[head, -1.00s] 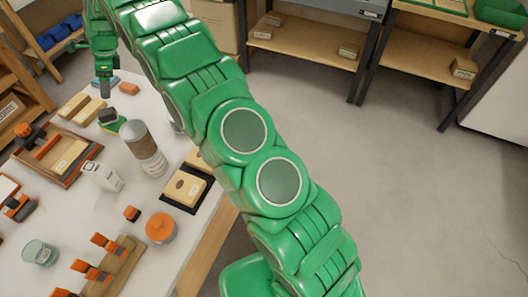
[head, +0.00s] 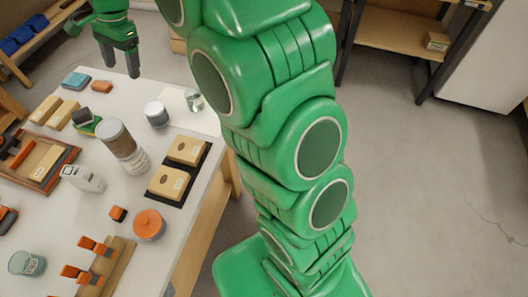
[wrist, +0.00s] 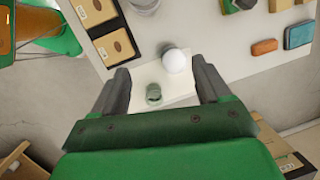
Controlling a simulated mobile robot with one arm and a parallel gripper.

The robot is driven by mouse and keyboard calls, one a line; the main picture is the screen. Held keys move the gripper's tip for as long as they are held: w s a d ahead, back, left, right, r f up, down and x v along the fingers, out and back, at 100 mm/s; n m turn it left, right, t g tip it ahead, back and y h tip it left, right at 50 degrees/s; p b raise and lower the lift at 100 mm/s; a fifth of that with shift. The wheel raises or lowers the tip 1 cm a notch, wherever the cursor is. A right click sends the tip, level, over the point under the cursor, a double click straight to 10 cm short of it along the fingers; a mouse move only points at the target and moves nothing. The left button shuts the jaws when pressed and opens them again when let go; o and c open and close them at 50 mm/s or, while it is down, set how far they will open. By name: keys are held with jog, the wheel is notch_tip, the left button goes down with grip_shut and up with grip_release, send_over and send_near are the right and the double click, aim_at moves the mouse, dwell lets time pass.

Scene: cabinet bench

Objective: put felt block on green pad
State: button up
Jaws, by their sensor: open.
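A dark grey block (head: 81,113), which may be the felt block, sits on or against a green piece with a yellow edge (head: 88,128), which may be the green pad. Both show in part at the top of the wrist view, the dark block (wrist: 244,4) over the green piece. I cannot tell whether they touch. My gripper (head: 119,66) is open and empty above the table's far end, to the right of and beyond them. In the wrist view, my gripper (wrist: 160,77) has its fingers wide apart, with a small glass jar (wrist: 153,94) below.
A blue-grey block (head: 76,80) and an orange block (head: 102,87) lie at the far end. Open floor lies right of the table.

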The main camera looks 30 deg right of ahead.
jog(key=s+d+n+h, duration=0.1)
jog(key=s+d+n, duration=0.2)
jog(key=s, duration=1)
jog(key=s+d+n+g, duration=0.1)
jog(key=s+d+n, duration=0.3)
jog(key=s+d, duration=0.5)
jog(key=s+d+n+h, duration=0.1)
jog(key=s+d+n, duration=0.2)
jog(key=s, duration=1.5)
jog(key=d, duration=0.3)
jog(key=shift+d+f+n+h, duration=0.2)
jog(key=shift+d+n+h, duration=0.1)
jog(key=shift+d+n, duration=0.1)
